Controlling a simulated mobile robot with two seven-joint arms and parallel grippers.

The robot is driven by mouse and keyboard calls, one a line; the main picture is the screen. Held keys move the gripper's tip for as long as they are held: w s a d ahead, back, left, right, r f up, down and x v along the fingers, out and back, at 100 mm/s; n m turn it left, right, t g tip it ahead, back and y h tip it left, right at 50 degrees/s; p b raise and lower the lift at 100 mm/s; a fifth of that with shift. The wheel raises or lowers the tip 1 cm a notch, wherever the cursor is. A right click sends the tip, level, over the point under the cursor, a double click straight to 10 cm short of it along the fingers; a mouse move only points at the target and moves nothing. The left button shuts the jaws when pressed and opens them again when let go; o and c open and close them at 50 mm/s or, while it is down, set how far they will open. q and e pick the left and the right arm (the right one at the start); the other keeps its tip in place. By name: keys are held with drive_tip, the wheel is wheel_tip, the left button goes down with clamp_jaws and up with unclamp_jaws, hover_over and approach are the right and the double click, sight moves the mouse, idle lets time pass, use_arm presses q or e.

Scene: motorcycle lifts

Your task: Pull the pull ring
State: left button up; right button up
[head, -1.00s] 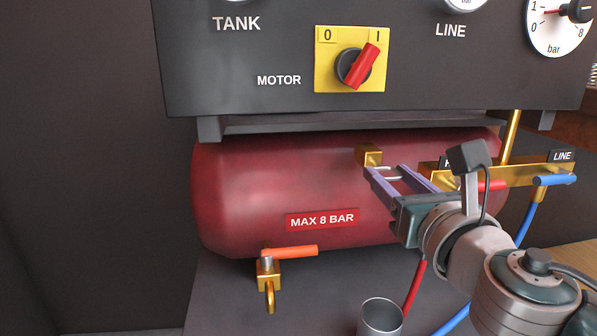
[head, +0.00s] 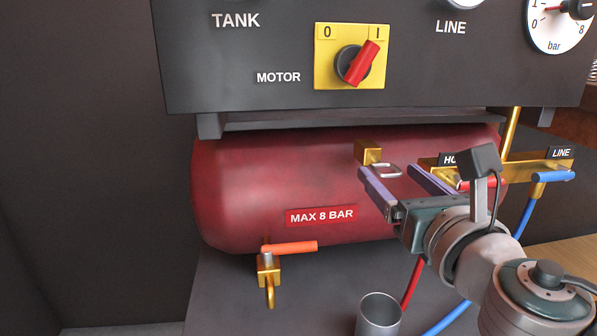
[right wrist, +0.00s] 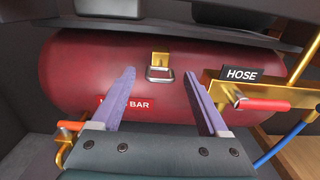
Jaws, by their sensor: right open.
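In the right wrist view the ring appears centred between the fingertips (right wrist: 159,74), apart from both fingers. Whether the tips reach as deep as the ring is hard to tell. My left gripper is not in view.
The dark control panel (head: 230,55) with its red motor switch (head: 362,64) overhangs the tank. A brass manifold with red and blue (head: 553,176) levers stands right of the ring. An orange-handled drain valve (head: 290,248) and a metal cup (head: 379,315) are lower down.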

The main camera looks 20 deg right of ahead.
drive_tip(key=shift+s, duration=0.1)
drive_tip(key=v, duration=0.9)
drive_tip(key=shift+s, duration=0.4)
